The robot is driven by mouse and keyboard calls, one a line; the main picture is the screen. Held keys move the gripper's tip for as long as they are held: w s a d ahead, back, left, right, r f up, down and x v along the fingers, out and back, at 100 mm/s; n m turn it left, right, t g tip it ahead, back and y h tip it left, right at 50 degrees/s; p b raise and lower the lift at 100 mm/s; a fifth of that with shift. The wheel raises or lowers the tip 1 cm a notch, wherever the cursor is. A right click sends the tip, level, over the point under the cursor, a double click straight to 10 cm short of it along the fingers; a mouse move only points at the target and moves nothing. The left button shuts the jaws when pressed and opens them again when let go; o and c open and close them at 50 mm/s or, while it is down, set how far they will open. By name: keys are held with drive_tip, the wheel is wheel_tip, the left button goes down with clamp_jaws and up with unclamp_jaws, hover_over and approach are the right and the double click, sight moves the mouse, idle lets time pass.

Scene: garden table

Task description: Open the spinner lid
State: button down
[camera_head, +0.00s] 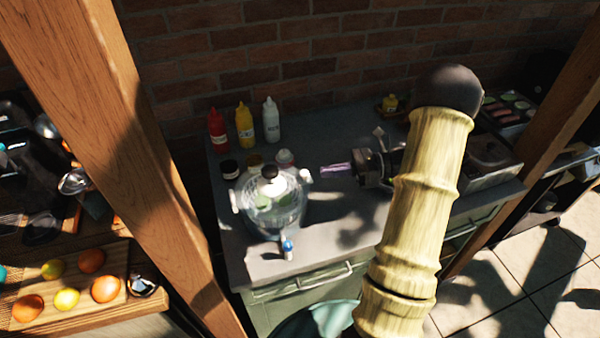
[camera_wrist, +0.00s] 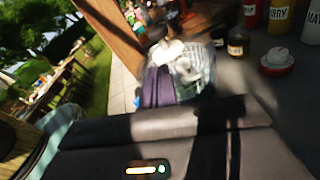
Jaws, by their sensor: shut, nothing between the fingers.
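The spinner (camera_head: 262,218) is a clear round bowl with something green inside, standing on the left part of the grey counter. In the wrist view the purple-tinted fingers (camera_wrist: 158,86) show in front of the blurred spinner (camera_wrist: 190,68).
Red, yellow and white bottles (camera_head: 245,126) stand behind the spinner, with small jars (camera_head: 229,169) nearer it. A white-and-blue item (camera_head: 288,249) is at its front. A wooden post (camera_head: 120,130) rises left of the counter. Bare counter (camera_head: 330,215) lies to the right.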

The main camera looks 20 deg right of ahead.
sight(292, 185)
drive_tip(key=p+x, duration=0.2)
drive_tip(key=x, duration=0.8)
drive_tip(key=shift+a, duration=0.1)
drive_tip(key=shift+r+p, duration=0.1)
drive_tip(key=shift+p, duration=0.3)
